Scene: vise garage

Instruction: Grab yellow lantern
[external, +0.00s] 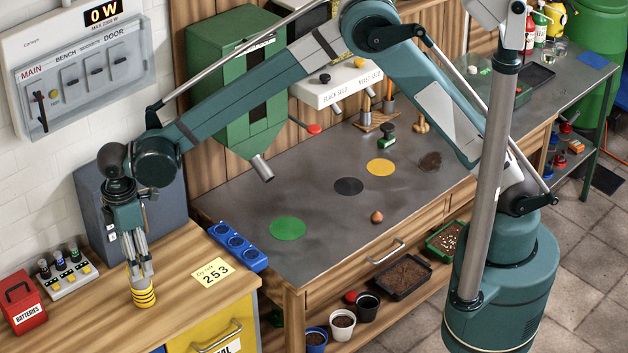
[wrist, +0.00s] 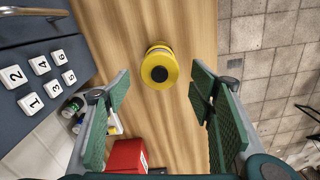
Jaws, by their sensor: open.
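The yellow lantern (external: 145,297) stands upright on the wooden counter at the lower left of the external view. It is a short, ribbed yellow body there. In the wrist view the yellow lantern (wrist: 158,55) is seen from above with a dark round centre, near the top middle. My gripper (external: 140,268) points down directly over it, and its fingers hide the lantern's upper part in the external view. In the wrist view my gripper (wrist: 156,95) has its green pads wide apart, with nothing between them. The lantern shows beyond the fingertips; I cannot tell the exact gap.
A red batteries box (external: 20,302) and a panel of buttons (external: 68,270) stand left of the lantern. A dark blue keypad safe (external: 165,225) stands behind my gripper. A yellow note (external: 213,271) lies to the right. The counter around the lantern is clear.

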